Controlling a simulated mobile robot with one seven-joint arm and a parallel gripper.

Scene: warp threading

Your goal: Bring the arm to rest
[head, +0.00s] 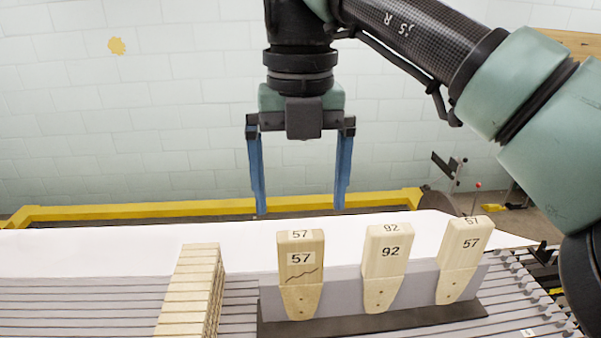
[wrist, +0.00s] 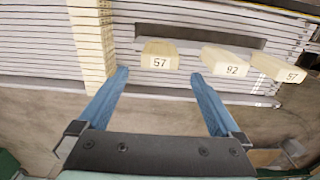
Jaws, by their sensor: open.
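My gripper (head: 300,208) hangs pointing down above the far side of the work surface, its two blue fingers wide apart with nothing between them. It also shows in the wrist view (wrist: 160,85), open and empty. My arm reaches in from the right in the head view. The fingertips appear above and behind the wooden blocks, apart from them.
Wooden blocks marked 57 (head: 301,275), 92 (head: 388,268) and 57 (head: 464,260) stand along a grey bar (head: 345,292). A stack of pale wooden slats (head: 190,290) lies to their left. A yellow rail (head: 130,211) runs behind, before a white block wall (head: 180,120).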

